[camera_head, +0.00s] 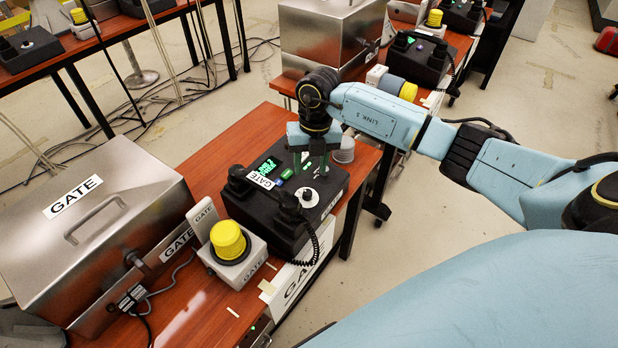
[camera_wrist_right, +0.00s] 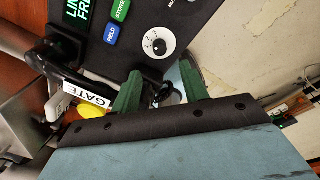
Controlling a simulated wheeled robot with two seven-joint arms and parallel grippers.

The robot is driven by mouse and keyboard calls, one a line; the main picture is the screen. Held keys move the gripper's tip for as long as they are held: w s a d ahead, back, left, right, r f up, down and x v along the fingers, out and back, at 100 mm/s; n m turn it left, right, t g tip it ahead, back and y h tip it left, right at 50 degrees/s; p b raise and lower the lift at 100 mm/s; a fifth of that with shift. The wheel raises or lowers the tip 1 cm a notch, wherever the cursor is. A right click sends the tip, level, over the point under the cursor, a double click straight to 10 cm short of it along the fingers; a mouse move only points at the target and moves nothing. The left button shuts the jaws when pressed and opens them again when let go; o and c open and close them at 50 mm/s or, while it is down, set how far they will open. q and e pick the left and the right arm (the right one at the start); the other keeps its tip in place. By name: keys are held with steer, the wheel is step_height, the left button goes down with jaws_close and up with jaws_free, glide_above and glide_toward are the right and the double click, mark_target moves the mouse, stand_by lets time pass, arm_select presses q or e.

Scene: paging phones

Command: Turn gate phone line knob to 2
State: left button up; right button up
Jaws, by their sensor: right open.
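The gate phone (camera_head: 326,194) is a black box with a green-lit display, on the red-brown table beside the GATE cases. Its line knob (camera_head: 307,197) is a round white dial on the top face. The knob also shows in the right wrist view (camera_wrist_right: 158,43), with small dark marks; its setting is too small to read. My right gripper (camera_head: 310,168) is above the phone's far part, pointing down. In the right wrist view its green fingers (camera_wrist_right: 160,82) are apart and empty, with the knob beyond the tips, not between them. My left gripper is out of view.
The black handset (camera_head: 264,190) with a GATE label lies along the phone's near-left side. A yellow-topped GATE box (camera_head: 228,241) and a large metal GATE case (camera_head: 95,225) stand to the left. Another phone table (camera_head: 460,44) is behind. A coiled cord hangs at the phone's near edge.

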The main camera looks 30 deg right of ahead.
steer(key=shift+d+r, duration=0.15)
steer(key=shift+r, duration=1)
steer(key=shift+d+r, duration=0.1)
steer(key=shift+r, duration=1.05)
